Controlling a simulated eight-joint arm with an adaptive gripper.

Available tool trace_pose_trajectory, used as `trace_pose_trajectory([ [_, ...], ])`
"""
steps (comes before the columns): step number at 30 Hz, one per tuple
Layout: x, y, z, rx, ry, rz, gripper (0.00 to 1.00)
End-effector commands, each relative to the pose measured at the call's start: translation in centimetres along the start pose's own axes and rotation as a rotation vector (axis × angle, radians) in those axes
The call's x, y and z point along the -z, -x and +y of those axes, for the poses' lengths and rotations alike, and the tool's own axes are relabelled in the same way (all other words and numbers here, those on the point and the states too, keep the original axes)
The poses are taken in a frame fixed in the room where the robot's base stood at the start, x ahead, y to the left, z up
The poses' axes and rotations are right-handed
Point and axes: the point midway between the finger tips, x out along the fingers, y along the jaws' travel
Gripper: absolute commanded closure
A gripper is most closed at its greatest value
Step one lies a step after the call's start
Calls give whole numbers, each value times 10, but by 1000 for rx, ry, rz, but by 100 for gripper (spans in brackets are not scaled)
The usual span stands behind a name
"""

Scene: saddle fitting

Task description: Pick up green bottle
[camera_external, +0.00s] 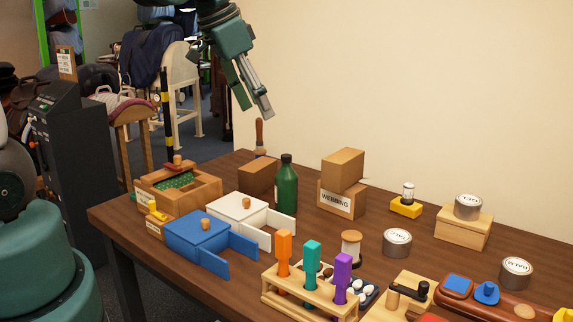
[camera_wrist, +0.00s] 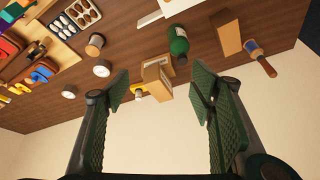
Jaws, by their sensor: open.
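The green bottle (camera_external: 287,186) stands upright on the brown table, with a dark cap, between the white box and the cardboard boxes. It also shows in the wrist view (camera_wrist: 180,45), near the top centre, beyond my fingers. My gripper (camera_external: 256,112) is high above the back left part of the table, up and to the left of the bottle in the external view. Its two green padded fingers are apart, with nothing between them. In the wrist view my gripper (camera_wrist: 165,95) also shows wide open.
A blue box (camera_external: 196,238) is in front. Stacked cardboard boxes (camera_external: 341,199) stand to the right. A brown block (camera_external: 259,176) and wooden-handled brush (camera_external: 260,135) are behind. A tool rack (camera_external: 318,304) is in front.

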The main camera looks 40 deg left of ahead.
Motion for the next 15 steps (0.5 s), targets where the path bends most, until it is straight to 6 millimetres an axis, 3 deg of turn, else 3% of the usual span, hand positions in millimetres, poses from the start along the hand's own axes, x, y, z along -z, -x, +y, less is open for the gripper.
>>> trace_pose_trajectory([
  [15, 22, -71, -30, -90, -159, -25, 45],
])
